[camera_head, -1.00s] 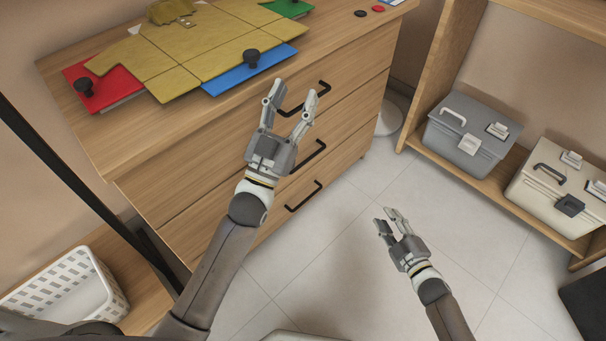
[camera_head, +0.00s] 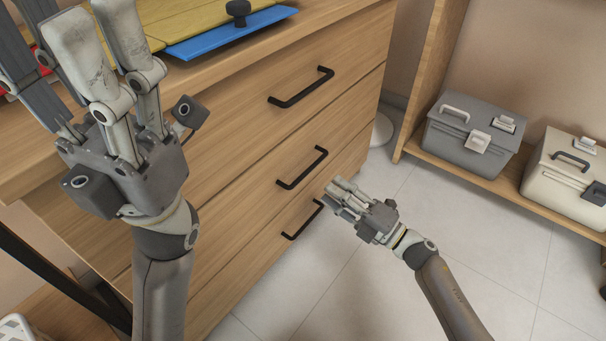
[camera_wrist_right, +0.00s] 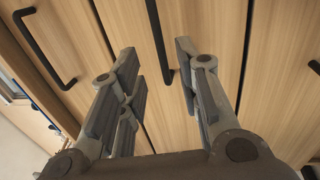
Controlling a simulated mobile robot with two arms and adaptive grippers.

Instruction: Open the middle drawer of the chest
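The wooden chest (camera_head: 240,125) has three drawers with black bar handles, all closed. The middle drawer's handle (camera_head: 302,168) is in the centre of the head view. In the right wrist view this handle (camera_wrist_right: 158,40) runs between the spread fingers, near the tips. My right gripper (camera_head: 338,192) is open and empty, just in front of the middle and bottom handles. Whether its fingers touch the handle I cannot tell. My left gripper (camera_head: 85,45) is raised at the left, close to the head camera, fingers extended and apart, holding nothing visible.
The top handle (camera_head: 301,87) and bottom handle (camera_head: 303,220) lie above and below. Yellow, blue and red pieces lie on the chest top. A grey toolbox (camera_head: 470,135) and a cream toolbox (camera_head: 565,178) stand on a low shelf at the right. The tiled floor (camera_head: 400,290) is clear.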

